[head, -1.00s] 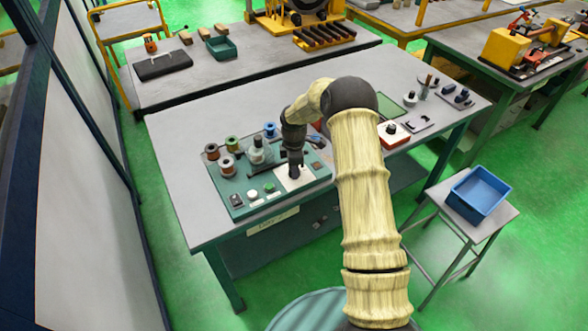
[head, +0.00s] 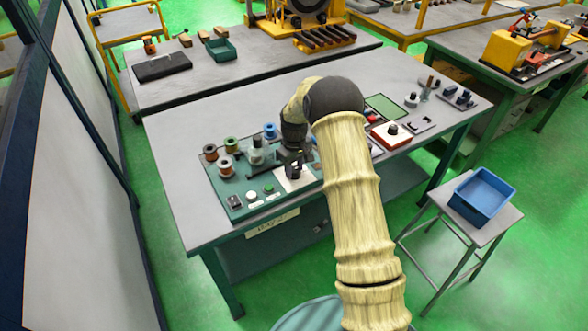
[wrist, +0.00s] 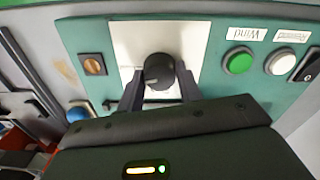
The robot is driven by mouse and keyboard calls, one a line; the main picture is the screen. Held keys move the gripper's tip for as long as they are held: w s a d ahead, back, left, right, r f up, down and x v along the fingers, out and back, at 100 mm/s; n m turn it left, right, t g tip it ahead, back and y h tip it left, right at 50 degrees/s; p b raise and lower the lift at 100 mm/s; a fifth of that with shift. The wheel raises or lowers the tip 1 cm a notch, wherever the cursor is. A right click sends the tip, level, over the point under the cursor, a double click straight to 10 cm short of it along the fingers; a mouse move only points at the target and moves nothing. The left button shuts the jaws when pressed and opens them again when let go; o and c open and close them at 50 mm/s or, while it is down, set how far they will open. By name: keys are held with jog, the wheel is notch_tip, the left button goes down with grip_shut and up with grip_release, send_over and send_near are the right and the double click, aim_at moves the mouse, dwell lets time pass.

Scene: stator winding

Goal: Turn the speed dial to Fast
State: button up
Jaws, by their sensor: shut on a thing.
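The speed dial (wrist: 158,72) is a black round knob on a white plate (wrist: 190,45) of the green winding machine panel, seen in the wrist view. My gripper (wrist: 158,88) is at the dial, with one dark finger on each side of it, shut on it. In the head view my gripper (head: 292,172) is over the white plate (head: 298,183) at the right front of the green machine base (head: 235,205); the dial is hidden there. The dial's markings are too blurred or covered to read.
A green button (wrist: 239,61), a white button (wrist: 279,62) and a black switch (wrist: 308,66) are on the panel beside the dial.

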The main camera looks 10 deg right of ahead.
aim_at(294, 170)
jog(key=shift+m, duration=1.3)
jog(key=o, duration=1)
jog(key=shift+r, duration=0.1)
notch_tip(294, 170, up, 17)
jog(key=shift+r+b, duration=0.15)
jog(key=shift+b, duration=1.05)
jog(key=shift+s, duration=0.1)
